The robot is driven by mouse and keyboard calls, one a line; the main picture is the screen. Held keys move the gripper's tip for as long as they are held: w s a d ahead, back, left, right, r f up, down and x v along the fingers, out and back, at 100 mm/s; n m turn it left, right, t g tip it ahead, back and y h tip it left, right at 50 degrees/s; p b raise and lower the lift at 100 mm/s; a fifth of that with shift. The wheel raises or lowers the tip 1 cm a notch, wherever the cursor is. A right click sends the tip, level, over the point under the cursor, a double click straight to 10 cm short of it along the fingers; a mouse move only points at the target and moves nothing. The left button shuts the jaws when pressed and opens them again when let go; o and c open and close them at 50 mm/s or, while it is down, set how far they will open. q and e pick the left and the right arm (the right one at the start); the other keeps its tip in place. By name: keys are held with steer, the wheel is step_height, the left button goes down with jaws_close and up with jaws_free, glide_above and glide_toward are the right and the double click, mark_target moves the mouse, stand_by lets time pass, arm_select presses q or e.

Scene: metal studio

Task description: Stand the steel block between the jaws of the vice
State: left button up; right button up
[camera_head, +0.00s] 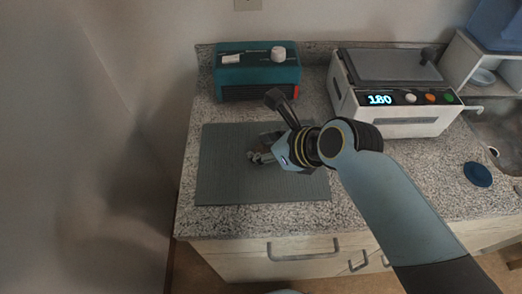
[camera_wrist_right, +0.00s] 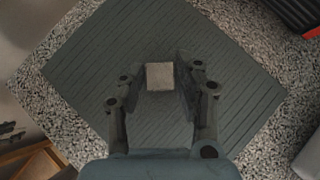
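The steel block (camera_wrist_right: 160,76) shows as a pale square between the two fingertips of my right gripper (camera_wrist_right: 160,88) in the right wrist view, above the grey ribbed mat. The fingers flank it closely on both sides. I cannot tell whether they touch it. In the head view my right gripper (camera_head: 262,156) points down low over the mat, and the arm and wrist cover much of that spot. I cannot make out the vice in either view. My left gripper is not in view.
The grey mat (camera_head: 222,170) lies on the speckled counter (camera_head: 365,205). A teal box with knobs (camera_head: 257,78) stands behind it. A white appliance reading 180 (camera_head: 400,122) stands at the back right. A dark blue disc (camera_head: 478,174) lies near the sink at the right. The mat's left part is bare.

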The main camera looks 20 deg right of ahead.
jaws_close()
steer(key=shift+r, duration=0.1)
